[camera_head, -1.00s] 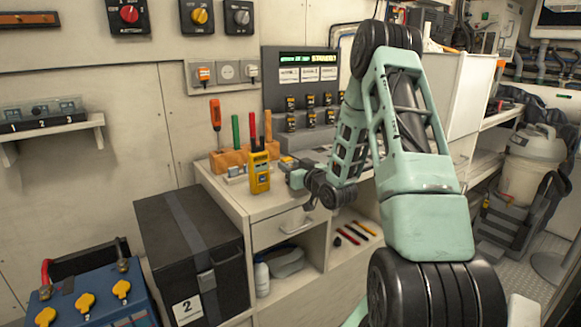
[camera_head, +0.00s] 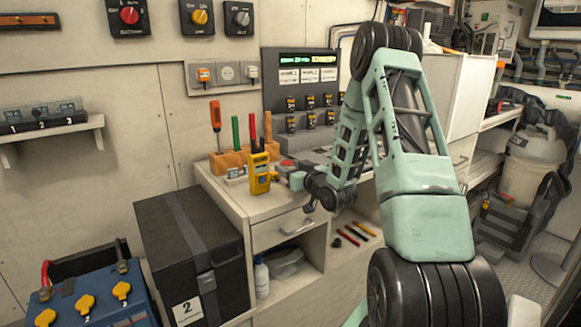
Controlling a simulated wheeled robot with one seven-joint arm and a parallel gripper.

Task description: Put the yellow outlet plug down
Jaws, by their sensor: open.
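A small orange-yellow plug (camera_head: 203,75) sits at the left socket of the wall outlet panel (camera_head: 226,86). No other yellow plug can be made out clearly. My gripper (camera_head: 294,180) is low over the cabinet counter (camera_head: 238,197), just right of an upright yellow handheld meter (camera_head: 260,174). The gripper is open; its fingers are small and partly lost against the clutter, and I see nothing clearly held between them. My arm hides part of the counter and the panel behind it.
A wooden holder (camera_head: 229,160) with upright coloured-handled tools stands behind the meter. A grey console (camera_head: 308,78) with a lit display stands at the back. A black box (camera_head: 190,250) marked 2 and a blue battery (camera_head: 100,300) are at lower left. The counter's front-left corner is clear.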

